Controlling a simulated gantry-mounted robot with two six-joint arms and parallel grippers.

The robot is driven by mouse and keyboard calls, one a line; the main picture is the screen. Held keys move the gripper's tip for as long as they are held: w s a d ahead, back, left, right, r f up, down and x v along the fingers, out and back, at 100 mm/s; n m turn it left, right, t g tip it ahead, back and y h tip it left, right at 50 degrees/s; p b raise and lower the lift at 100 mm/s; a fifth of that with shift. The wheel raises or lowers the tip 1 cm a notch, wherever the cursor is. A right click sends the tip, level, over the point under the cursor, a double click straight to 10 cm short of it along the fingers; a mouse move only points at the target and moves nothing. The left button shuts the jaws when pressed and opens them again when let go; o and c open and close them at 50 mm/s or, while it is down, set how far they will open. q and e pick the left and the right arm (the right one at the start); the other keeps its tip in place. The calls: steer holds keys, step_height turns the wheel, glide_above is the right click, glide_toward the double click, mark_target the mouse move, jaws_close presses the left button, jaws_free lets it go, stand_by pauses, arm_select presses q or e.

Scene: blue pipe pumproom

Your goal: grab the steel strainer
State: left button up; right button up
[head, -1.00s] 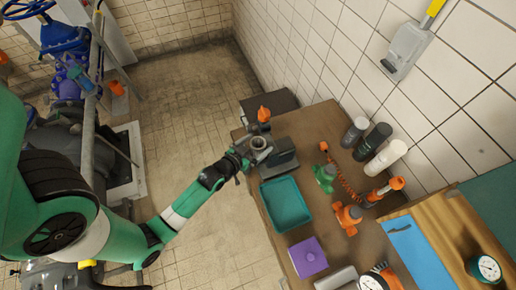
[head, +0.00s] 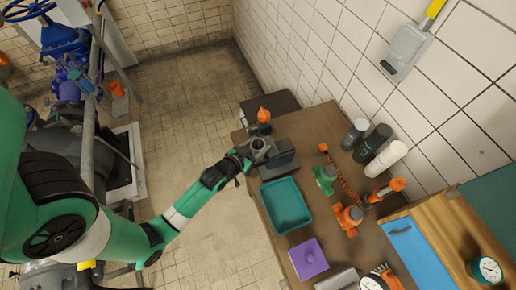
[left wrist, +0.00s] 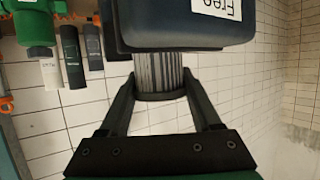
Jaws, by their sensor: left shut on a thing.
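The steel strainer (head: 259,145) is a grey, round, open-topped metal cup at the far left corner of the brown table. In the left wrist view its ribbed grey side (left wrist: 160,75) shows between my fingers, below a dark block in the picture. My left gripper (head: 250,155) reaches it from the lower left. In the left wrist view the gripper (left wrist: 161,97) has one finger on each side of the strainer and is shut on it. Whether the strainer rests on something is hidden. My right gripper is not in view.
A dark block (head: 283,155) labelled "Free" in the left wrist view (left wrist: 180,25) stands close beside the strainer. An orange-topped item (head: 264,116) is behind. A teal tray (head: 285,204) and purple box (head: 308,258) are nearer. Dark and white bottles (head: 385,158) line the wall.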

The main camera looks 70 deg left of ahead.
arm_select(q)
steer(key=shift+r, duration=0.1)
step_height(320, 180, up, 18)
steer(key=p, duration=1.3)
steer(key=shift+p, duration=0.3)
